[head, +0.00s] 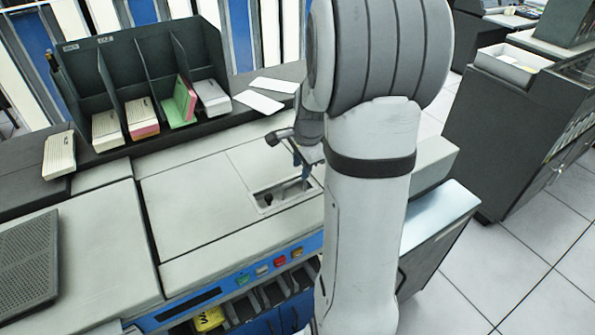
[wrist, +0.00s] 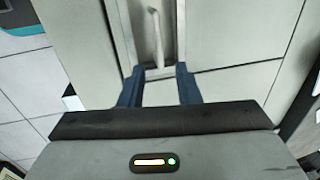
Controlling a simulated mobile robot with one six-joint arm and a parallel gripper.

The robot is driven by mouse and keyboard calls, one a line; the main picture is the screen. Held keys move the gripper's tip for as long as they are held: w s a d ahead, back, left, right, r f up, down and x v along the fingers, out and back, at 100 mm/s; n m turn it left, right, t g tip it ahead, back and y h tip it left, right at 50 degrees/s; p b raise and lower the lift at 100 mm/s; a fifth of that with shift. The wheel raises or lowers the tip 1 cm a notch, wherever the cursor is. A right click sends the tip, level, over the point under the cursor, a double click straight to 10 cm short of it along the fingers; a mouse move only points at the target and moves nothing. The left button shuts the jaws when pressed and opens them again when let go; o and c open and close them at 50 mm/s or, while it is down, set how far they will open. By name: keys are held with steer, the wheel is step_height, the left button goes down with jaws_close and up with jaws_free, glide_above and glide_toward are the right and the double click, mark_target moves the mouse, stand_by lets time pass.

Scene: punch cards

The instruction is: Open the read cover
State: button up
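The machine's pale grey top (head: 190,205) is flat, with closed panels and thin seams; I cannot tell for certain which panel is the read cover. A rectangular recess (head: 268,207) is set into it near the front right. In the wrist view a slim pale handle (wrist: 154,38) stands in the recess, just beyond the fingertips. My gripper (head: 305,178) is over the right part of the recess, partly hidden by my arm in the head view. In the wrist view my gripper (wrist: 158,72) has its two blue fingers apart with nothing between them.
A dark card rack (head: 150,70) with several card stacks stands at the back left. Loose white cards (head: 262,100) lie on the dark rear ledge. Coloured buttons (head: 262,270) line the front edge. A dark cabinet (head: 520,130) stands across the tiled floor.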

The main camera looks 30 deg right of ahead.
mark_target(299, 179)
steer(key=shift+w+f, duration=0.2)
steer(key=shift+f, duration=0.75)
steer(key=shift+w+f, duration=0.15)
steer(key=shift+f, duration=0.8)
jaws_close()
